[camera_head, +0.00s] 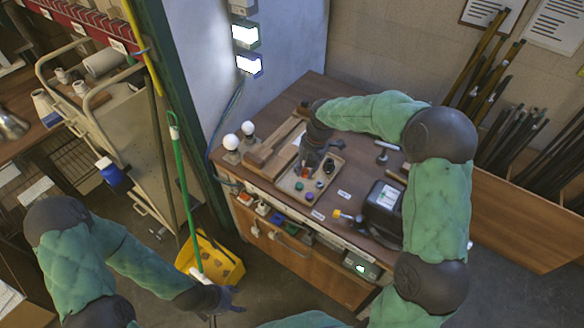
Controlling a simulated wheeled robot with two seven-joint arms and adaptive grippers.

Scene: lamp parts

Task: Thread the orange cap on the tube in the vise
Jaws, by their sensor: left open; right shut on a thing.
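My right gripper (308,163) reaches down over the left part of a shallow beige tray (298,196) on the workbench. It is shut on a small orange-red piece, which looks like the orange cap (305,172) and is partly hidden by the fingers. A dark vise-like block (384,207) with a pale label stands to the right of the tray. A light tube (352,217) with a yellow end sticks out from its left side. My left gripper (226,300) is open and empty, low in front of the bench, away from the parts.
The tray also holds dark, purple and green caps. Two white bulbs (231,142) and a wooden holder (272,147) stand left of it. A yellow bucket (212,257) is on the floor near my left gripper. Small labels lie on clear bench between tray and vise.

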